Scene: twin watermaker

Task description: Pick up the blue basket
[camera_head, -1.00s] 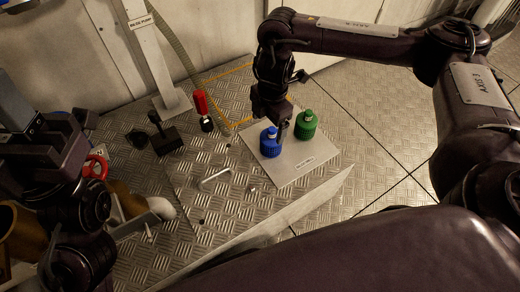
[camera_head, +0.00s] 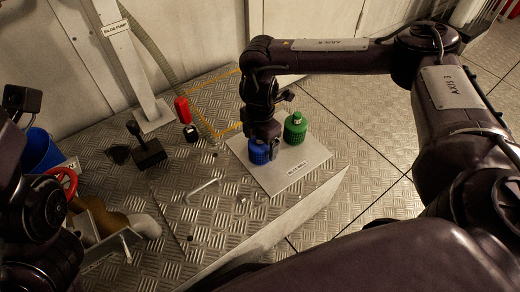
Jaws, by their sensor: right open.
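The blue basket (camera_head: 259,156), a small ribbed blue cylinder, stands upright on a pale metal plate (camera_head: 292,178). A similar green basket (camera_head: 295,130) stands just behind and to the right of it. My right gripper (camera_head: 268,147) is open and points down at the blue basket. Its fingers are at the basket's top and hide part of it; I cannot tell whether they touch it. My left arm shows at the lower left, but its gripper cannot be made out.
A red-handled tool (camera_head: 183,112) and a black lever (camera_head: 147,148) stand on the chequered metal deck. A metal handle (camera_head: 203,190) is in front of the plate. A blue bucket (camera_head: 40,152) and a red ring (camera_head: 62,182) are at the left. The deck's edge drops to the floor at right.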

